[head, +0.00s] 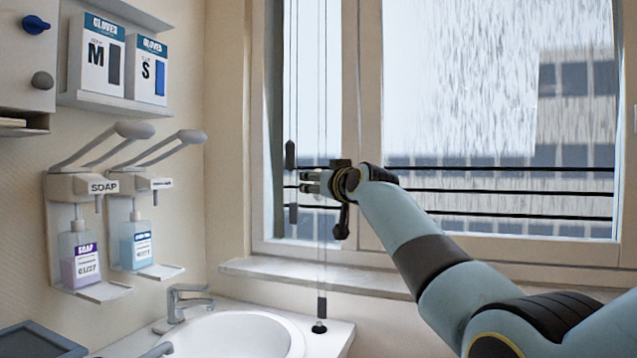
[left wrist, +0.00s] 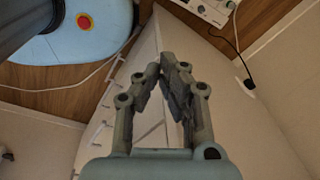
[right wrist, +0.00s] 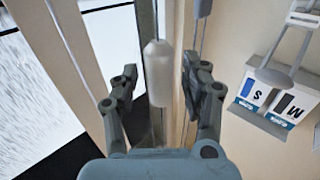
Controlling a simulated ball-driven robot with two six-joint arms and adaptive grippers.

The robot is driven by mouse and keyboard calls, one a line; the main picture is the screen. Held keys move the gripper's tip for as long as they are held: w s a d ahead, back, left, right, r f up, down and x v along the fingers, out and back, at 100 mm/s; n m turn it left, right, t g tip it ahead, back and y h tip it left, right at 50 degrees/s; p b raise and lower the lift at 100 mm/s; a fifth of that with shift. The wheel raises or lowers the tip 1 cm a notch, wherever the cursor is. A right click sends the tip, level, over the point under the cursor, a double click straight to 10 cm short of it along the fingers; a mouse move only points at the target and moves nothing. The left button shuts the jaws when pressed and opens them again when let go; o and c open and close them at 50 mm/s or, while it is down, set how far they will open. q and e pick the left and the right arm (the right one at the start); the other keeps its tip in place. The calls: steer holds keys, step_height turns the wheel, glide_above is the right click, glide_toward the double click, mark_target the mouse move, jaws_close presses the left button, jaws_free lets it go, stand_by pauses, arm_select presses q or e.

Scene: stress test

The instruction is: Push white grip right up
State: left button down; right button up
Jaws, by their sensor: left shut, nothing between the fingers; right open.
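The white grip (right wrist: 158,75) shows in the right wrist view as a pale upright cylinder with a tapered top. It stands in the gap between the fingers of my right gripper (right wrist: 157,80), which are open on either side of it; I cannot tell whether either finger touches it. In the head view my right gripper (head: 312,184) is at the window's left part, among the hanging cords, and the white grip cannot be made out clearly there. My left gripper (left wrist: 165,72) is shut and empty in the left wrist view, away from the window.
Dark grips (head: 290,155) hang on cords left of my right gripper. The window frame (head: 369,120) and sill (head: 330,278) are close by. A sink (head: 240,335), soap dispensers (head: 90,185) and glove boxes (head: 97,55) are at left.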

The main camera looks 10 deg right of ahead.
jaws_close()
steer(key=shift+w+f, duration=0.1)
stand_by(0.3)
